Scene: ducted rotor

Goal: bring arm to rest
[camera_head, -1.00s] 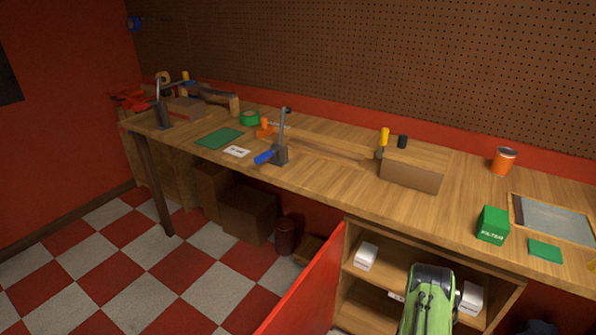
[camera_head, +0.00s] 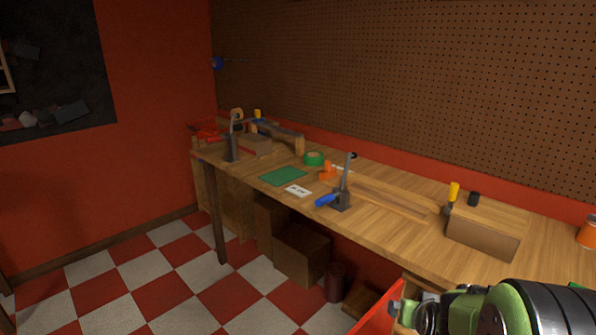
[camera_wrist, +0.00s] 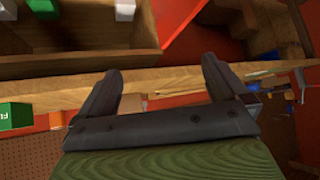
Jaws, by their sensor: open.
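My arm (camera_head: 505,308), green and black, reaches in at the lower right of the head view, in front of the bench. Its finger ends cannot be made out there. In the wrist view my gripper (camera_wrist: 155,84) shows two dark fingers spread apart with nothing held between them. The bench edge (camera_wrist: 70,98) crosses behind the fingers, and this view looks upside down.
The wooden bench (camera_head: 385,240) runs along the pegboard wall. On it stand a clamp with a blue handle (camera_head: 340,198), a cardboard box (camera_head: 484,238) and an orange can (camera_head: 588,232). A red cabinet door (camera_head: 378,312) hangs open near my arm. The checkered floor (camera_head: 150,270) at left is clear.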

